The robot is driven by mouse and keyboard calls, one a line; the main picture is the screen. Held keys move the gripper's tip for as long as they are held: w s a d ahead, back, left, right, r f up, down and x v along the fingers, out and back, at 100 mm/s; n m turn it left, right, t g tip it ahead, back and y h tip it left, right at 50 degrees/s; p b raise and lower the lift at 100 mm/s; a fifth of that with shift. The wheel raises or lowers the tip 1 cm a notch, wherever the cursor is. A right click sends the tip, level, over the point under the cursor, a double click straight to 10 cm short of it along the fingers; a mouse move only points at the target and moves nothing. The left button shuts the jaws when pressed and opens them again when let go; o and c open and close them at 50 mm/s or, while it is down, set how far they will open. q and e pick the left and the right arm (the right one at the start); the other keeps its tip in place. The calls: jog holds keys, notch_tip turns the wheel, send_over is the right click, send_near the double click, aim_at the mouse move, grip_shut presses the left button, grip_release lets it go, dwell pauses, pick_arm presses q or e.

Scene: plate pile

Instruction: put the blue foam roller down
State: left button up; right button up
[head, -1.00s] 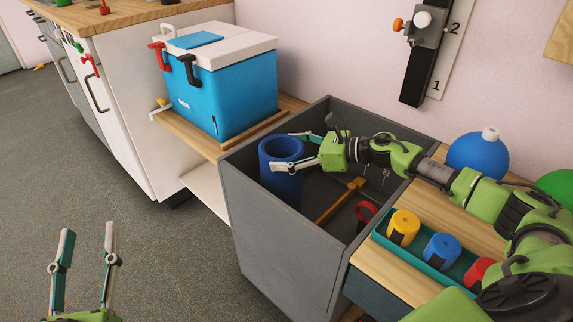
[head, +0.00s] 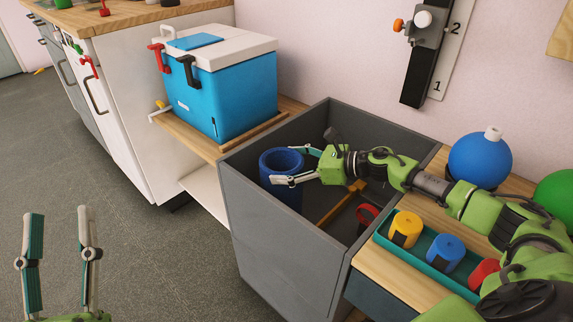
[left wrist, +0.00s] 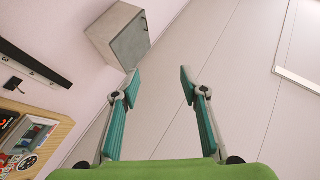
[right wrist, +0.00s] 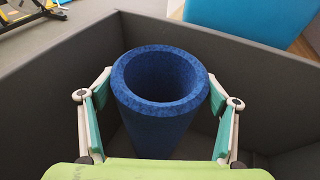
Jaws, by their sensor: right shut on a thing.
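The blue foam roller (head: 281,190) is a hollow, dark blue cylinder, upright inside the grey bin (head: 275,245). In the right wrist view the roller (right wrist: 158,125) shows its open top, with one finger on each side. My right gripper (head: 288,165) is shut on the roller near its top. The roller's lower end is hidden by the bin's front wall, so I cannot tell if it touches the bin floor. My left gripper (head: 59,212) is open and empty at the lower left, far from the bin. Its spread fingers show in the left wrist view (left wrist: 160,80).
The bin also holds a wooden T-shaped piece (head: 343,203) and a red ring (head: 367,215). A blue cooler (head: 222,95) stands behind left. A teal tray (head: 427,258) of coloured cylinders and a blue ball (head: 479,162) are at right. The floor at left is clear.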

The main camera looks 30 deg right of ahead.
jog(key=o, duration=2.1)
pick_arm(q)
jog(key=shift+s+r, duration=0.1)
pick_arm(e)
jog(key=shift+r, duration=0.1)
pick_arm(q)
jog(key=shift+w+f+g+y+p, duration=0.15)
jog(key=shift+w+f+g, duration=0.3)
jog(key=shift+f, duration=0.25)
jog(key=shift+w+f+g+y+p, duration=0.1)
jog(key=shift+w+f+g+p, duration=0.2)
jog(key=shift+f, duration=0.4)
jog(key=shift+w+f+g+y+p, duration=0.1)
jog(key=shift+w+f+g, duration=0.3)
jog(key=shift+f+g, duration=0.25)
pick_arm(e)
jog(key=v, duration=0.7)
jog(key=shift+s+d, duration=0.15)
jog(key=shift+s, duration=0.05)
